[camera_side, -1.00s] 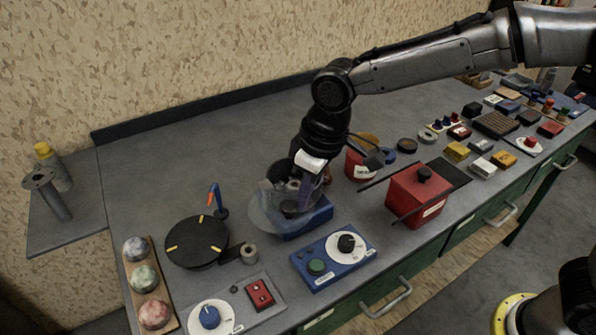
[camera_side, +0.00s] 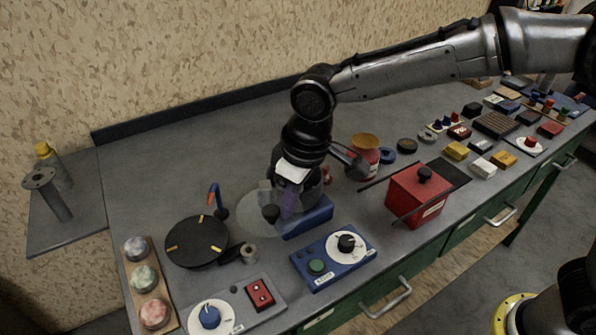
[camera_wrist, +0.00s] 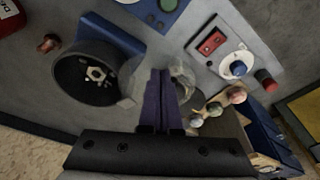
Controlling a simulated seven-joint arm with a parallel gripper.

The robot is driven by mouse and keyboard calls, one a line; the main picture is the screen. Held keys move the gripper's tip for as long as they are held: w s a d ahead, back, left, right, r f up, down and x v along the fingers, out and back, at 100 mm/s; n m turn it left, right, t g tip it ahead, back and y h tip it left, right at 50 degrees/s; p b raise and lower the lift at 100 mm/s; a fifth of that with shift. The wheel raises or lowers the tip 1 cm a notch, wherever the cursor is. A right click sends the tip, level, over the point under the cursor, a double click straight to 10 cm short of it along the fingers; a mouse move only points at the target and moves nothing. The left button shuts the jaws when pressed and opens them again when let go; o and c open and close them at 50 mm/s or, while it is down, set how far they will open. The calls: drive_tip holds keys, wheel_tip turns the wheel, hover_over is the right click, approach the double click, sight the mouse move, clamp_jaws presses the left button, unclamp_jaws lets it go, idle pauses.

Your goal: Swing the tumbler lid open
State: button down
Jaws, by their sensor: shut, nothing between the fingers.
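The tumbler has a blue base (camera_side: 308,218) and a dark drum (camera_wrist: 66,88). In the wrist view the drum mouth is uncovered, with a pale hex nut (camera_wrist: 97,74) inside.
A blue dial panel (camera_side: 333,258) is in front, a red box (camera_side: 417,194) with rods to the right. A red can (camera_side: 365,156) is behind. The back-left table is clear.

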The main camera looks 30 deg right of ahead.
drive_tip(key=shift+a, duration=0.7)
drive_tip(key=shift+w+a, duration=0.15)
drive_tip(key=shift+a, duration=0.3)
drive_tip(key=shift+d, duration=0.1)
drive_tip(key=shift+s+d, duration=0.4)
drive_tip(key=shift+d, duration=0.15)
wheel_tip(320, 180, up, 7)
idle(0.7)
